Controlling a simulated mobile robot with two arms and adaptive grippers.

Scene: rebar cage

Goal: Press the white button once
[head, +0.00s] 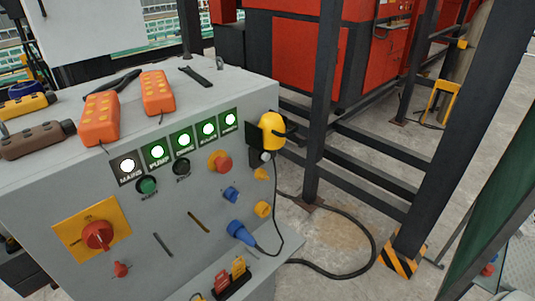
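A grey control cabinet (75,195) stands at the left and centre. The leftmost white button (127,166) sits on a dark grey plate with lettering. I cannot tell from the view which one the task names. Neither of my grippers is in view, and nothing covers the buttons.
Below the row are a green button (147,185), a red knob on yellow (223,163) and a large red rotary switch (97,235). Orange remotes (100,118) lie on the cabinet top. A blue plug (241,232) with cable sticks out. Dark metal posts (322,100) stand at the right.

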